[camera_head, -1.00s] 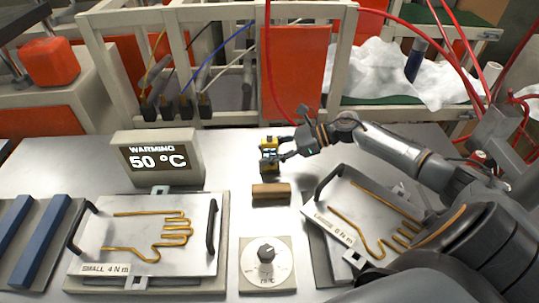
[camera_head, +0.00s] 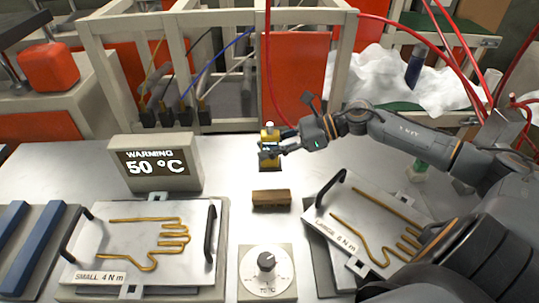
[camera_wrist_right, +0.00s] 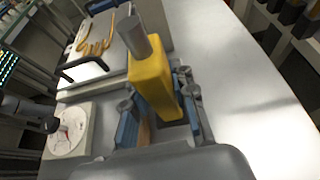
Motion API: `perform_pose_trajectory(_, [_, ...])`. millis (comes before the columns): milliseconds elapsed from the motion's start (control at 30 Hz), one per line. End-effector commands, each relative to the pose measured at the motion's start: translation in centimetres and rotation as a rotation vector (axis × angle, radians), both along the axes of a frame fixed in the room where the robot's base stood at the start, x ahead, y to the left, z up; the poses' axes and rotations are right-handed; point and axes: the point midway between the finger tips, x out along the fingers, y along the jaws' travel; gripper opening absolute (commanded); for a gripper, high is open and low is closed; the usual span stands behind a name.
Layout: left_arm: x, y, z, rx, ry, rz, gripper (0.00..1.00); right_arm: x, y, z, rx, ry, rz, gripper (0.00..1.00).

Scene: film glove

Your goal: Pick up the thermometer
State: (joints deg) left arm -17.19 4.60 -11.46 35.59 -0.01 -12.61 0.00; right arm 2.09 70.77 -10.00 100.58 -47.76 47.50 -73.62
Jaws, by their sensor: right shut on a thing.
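The thermometer appears to be the yellow, block-shaped instrument (camera_head: 269,133) with a grey knob on top, behind the wooden block in the head view. In the right wrist view its yellow body (camera_wrist_right: 153,82) stands between the blue-padded fingers. My right gripper (camera_head: 269,150) is shut on it, reaching in from the right. It looks upright; I cannot tell for sure how far its bottom is from the table. The fingers hide part of its front. My left gripper is not in view.
A brown wooden block (camera_head: 271,198) lies in front of it, with a dial (camera_head: 267,275) nearer. Glove plates marked small (camera_head: 100,250) and large (camera_head: 325,218) lie either side. A grey frame (camera_head: 180,18) stands behind.

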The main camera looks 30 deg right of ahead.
Motion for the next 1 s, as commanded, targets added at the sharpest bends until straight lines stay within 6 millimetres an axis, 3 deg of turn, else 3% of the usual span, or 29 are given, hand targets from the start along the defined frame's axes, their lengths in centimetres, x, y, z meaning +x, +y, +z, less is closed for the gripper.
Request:
perform_pose_trajectory(133, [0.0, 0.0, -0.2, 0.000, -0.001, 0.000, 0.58, -2.2, 1.4, 2.3, -0.004, 0.009, 0.006, 0.00])
perform_pose_trajectory(400, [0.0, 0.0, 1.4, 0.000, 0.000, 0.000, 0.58, -4.7, 3.1, 4.0, 0.004, 0.007, 0.003, 0.00])
perform_pose_trajectory(800, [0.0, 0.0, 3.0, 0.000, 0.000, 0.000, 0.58, -8.6, 5.6, 6.0, 0.003, 0.002, 0.002, 0.00])
perform_pose_trajectory(1000, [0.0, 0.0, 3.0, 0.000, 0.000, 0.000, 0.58, -9.1, 5.9, 6.2, 0.000, 0.001, 0.000, 0.00])
